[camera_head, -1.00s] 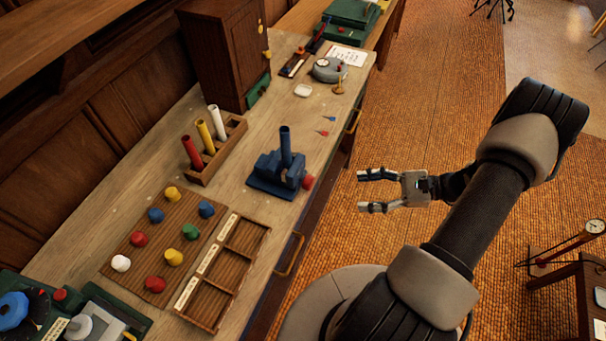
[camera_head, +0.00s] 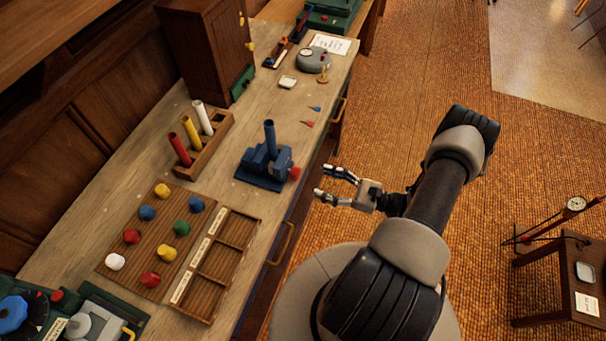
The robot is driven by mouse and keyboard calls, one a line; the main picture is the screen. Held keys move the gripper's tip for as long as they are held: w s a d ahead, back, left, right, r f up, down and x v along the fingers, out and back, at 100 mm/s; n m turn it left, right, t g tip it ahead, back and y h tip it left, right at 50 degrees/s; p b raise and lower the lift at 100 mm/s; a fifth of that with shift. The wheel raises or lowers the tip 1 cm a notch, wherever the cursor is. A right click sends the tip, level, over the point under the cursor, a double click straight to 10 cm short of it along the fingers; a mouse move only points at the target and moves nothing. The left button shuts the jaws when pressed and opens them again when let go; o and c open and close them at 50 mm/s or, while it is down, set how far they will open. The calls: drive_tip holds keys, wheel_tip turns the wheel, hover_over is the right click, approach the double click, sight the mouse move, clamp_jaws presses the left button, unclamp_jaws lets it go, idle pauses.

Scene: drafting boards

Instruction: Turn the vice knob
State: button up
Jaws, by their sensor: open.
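A blue vice (camera_head: 262,166) stands on the wooden bench, holding a dark blue upright tube (camera_head: 269,137). Its red knob (camera_head: 295,173) is on the vice's right side, facing the bench's front edge. My gripper (camera_head: 318,181) is open and empty, off the front of the bench. Its fingers point left towards the red knob, with a small gap in the picture between them. Nothing hides the knob. I cannot tell the gripper's exact height relative to it.
A rack (camera_head: 207,151) with red, yellow and white tubes stands behind the vice. A peg board (camera_head: 119,262) with coloured pegs and an empty three-part tray (camera_head: 245,228) lie at the near side. Drawer handles (camera_head: 283,244) stick out from the bench front. Small darts (camera_head: 308,123) lie beyond the vice.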

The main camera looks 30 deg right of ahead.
sight(299, 175)
drive_tip(key=x, duration=0.7)
drive_tip(key=shift+w+a, duration=0.2)
drive_tip(key=shift+w, duration=0.1)
drive_tip(key=shift+c, duration=0.3)
drive_tip(key=c, duration=1)
drive_tip(key=shift+n, duration=0.3)
